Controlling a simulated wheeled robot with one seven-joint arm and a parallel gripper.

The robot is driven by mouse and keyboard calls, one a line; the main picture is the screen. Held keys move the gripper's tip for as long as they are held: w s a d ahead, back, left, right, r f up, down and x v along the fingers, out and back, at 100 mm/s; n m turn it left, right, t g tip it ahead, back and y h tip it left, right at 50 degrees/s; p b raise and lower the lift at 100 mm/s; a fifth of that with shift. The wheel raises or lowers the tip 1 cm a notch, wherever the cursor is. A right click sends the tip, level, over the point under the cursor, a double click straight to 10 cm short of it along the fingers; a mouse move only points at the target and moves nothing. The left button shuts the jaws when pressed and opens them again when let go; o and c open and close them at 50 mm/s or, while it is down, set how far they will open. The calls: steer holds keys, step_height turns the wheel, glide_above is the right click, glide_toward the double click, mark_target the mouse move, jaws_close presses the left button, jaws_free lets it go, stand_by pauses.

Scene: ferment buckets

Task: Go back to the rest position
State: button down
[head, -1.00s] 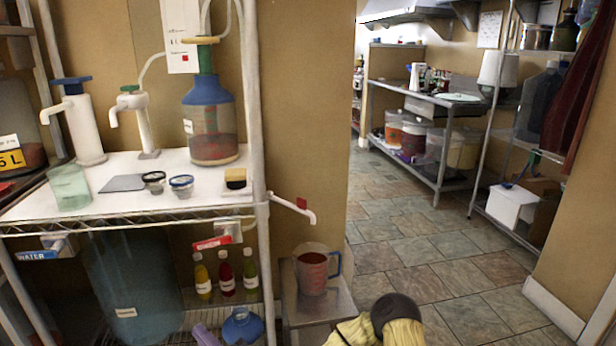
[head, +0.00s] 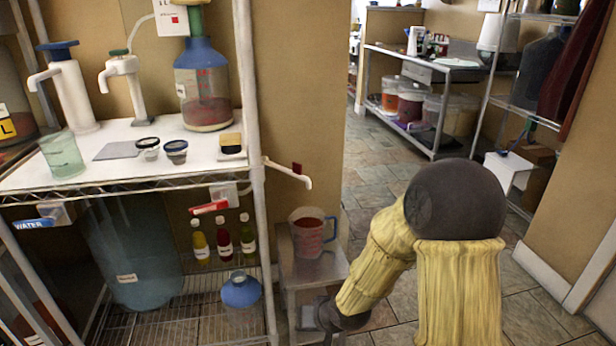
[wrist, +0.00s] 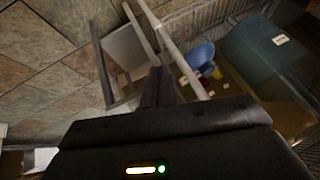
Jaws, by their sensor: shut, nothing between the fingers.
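My gripper (head: 312,316) shows small and dark at the bottom middle of the head view, low beside the small metal stand. My yellow-sleeved arm with its dark elbow rises at the right of it. In the wrist view my gripper (wrist: 157,86) has its dark fingers together, with nothing seen between them.
The wire rack (head: 130,180) at left holds pumps, a blue-topped bottle (head: 205,90) and cups. Small bottles (head: 223,240) and a blue-capped jug (head: 240,292) are below. A red-filled pitcher (head: 309,232) stands on the metal stand (head: 325,268). Tiled floor lies open behind my arm.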

steer(key=s+d+r+m+g+h, duration=0.1)
steer(key=s+d+r+h, duration=0.1)
steer(key=s+d+r, duration=0.35)
steer(key=s+d+r+g+h, duration=0.1)
steer(key=s+d+r+h, duration=0.15)
steer(key=s+d, duration=0.5)
step_height(320, 180, up, 39)
steer(key=w+d+p, duration=0.1)
steer(key=d+p, duration=0.1)
steer(key=p, duration=3.6)
steer(key=shift+w+f+g, duration=0.15)
steer(key=shift+w+g, duration=0.1)
steer(key=shift+g, duration=0.05)
